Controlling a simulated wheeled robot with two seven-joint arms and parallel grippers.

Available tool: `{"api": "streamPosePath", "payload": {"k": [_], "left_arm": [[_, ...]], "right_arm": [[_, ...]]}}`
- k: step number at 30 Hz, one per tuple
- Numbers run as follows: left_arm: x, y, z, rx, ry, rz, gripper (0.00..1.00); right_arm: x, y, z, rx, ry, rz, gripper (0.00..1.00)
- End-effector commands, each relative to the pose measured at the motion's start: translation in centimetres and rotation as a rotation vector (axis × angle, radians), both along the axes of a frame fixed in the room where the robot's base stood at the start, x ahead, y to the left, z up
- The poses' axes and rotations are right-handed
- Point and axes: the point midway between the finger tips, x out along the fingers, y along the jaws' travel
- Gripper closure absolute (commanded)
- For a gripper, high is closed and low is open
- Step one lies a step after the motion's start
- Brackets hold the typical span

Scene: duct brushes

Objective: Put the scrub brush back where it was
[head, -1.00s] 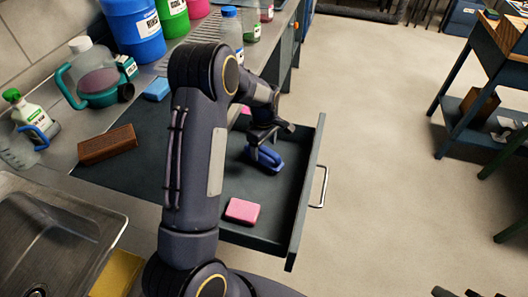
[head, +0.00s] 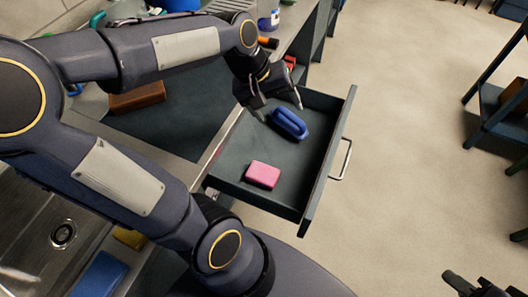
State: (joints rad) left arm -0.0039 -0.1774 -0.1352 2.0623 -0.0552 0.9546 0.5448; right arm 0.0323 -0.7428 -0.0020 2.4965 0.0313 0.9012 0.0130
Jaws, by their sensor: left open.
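The blue scrub brush (head: 290,124), with a loop-shaped handle, lies on the floor of the open grey drawer (head: 322,190), towards its far end. My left gripper (head: 280,110) is open just above and behind the brush, its fingers spread and empty. It looks apart from the brush, though the exact gap is hard to judge. A pink sponge (head: 263,175) lies in the drawer nearer to me. My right gripper (head: 474,284) shows only partly at the bottom right corner, far from the drawer; whether its jaws are open is unclear.
A brown block (head: 137,97) lies on the dark counter mat beside the drawer, partly behind my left arm. A bottle (head: 268,14) stands at the counter's far edge. A sink (head: 55,225) is at the lower left. Free floor lies right of the drawer handle (head: 342,160).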

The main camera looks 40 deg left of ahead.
Motion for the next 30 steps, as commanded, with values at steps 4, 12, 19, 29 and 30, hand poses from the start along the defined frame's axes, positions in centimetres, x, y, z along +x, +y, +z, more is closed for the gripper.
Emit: {"api": "streamPosePath", "payload": {"k": [4, 12, 19, 29, 30], "left_arm": [[-6.7, -2.8, 0.7, 0.05, -0.187, -0.234, 0.26], [-11.8, -5.3, -1.0, 0.152, -0.346, -0.456, 0.26], [-12.1, -5.5, -1.2, 0.16, -0.355, -0.472, 0.26], [-12.0, -5.5, 2.1, 0.159, -0.355, -0.471, 0.26], [-12.0, -5.5, 1.8, 0.159, -0.355, -0.47, 0.26]], "right_arm": [[0.0, 0.0, 0.0, 0.0, 0.0, 0.0, 0.68], [0.0, 0.0, 0.0, 0.0, 0.0, 0.0, 0.68], [0.0, 0.0, 0.0, 0.0, 0.0, 0.0, 0.68], [0.0, 0.0, 3.2, 0.0, -0.001, 0.0, 0.68], [0.0, 0.0, 3.0, 0.0, -0.001, 0.0, 0.68]]}}
